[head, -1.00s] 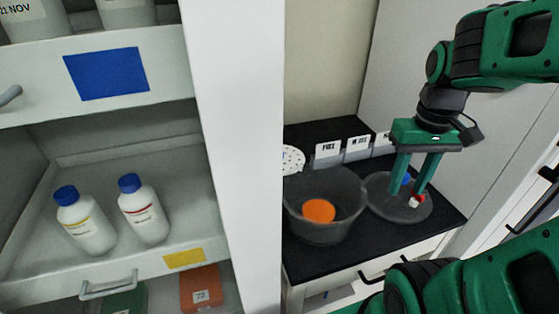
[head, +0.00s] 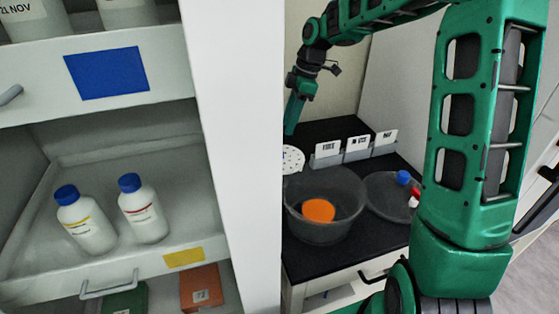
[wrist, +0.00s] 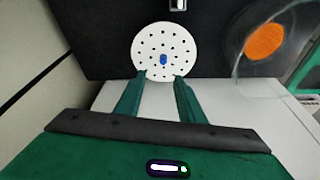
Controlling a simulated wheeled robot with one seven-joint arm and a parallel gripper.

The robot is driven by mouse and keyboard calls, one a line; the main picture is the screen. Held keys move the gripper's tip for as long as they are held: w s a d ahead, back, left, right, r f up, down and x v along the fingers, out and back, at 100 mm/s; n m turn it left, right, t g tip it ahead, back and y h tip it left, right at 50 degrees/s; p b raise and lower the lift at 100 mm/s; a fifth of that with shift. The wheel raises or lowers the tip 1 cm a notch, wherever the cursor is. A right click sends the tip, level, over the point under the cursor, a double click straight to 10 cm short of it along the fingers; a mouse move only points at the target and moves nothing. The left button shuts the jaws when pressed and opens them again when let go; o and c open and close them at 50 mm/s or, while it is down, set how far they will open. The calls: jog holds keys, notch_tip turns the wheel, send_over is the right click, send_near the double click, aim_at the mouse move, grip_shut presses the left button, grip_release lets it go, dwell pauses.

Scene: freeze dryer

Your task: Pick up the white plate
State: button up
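The white plate (wrist: 150,42) is a round disc with many small holes and a blue knob at its centre, lying on the black counter top. In the head view only its right part (head: 293,160) shows, the rest being hidden behind the white cabinet edge. My gripper (wrist: 160,76) is open, with its two green fingers apart and nothing seen between them. In the wrist view the fingertips overlap the plate's near edge. In the head view my gripper (head: 291,128) is above the plate, pointing down, with a gap between.
A clear bowl (head: 345,205) with an orange disc (head: 319,211) stands right of the plate. A clear round lid (head: 380,197) with blue and red-white pieces lies further right. Label cards (head: 358,143) stand behind. The white cabinet edge (head: 240,150) is close on the left.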

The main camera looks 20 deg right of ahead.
send_over(292, 157)
jog(key=a, duration=0.2)
jog(key=f, duration=0.4)
jog(key=shift+w+a+f, duration=0.1)
jog(key=shift+w+f, duration=0.25)
jog(key=shift+w, duration=0.05)
jog(key=x, duration=0.4)
jog(key=shift+s+d+f, duration=0.15)
jog(key=shift+s+d, duration=0.1)
jog(key=shift+s, duration=0.05)
jog(key=shift+a+f, duration=0.15)
jog(key=shift+f, duration=0.35)
grip_shut()
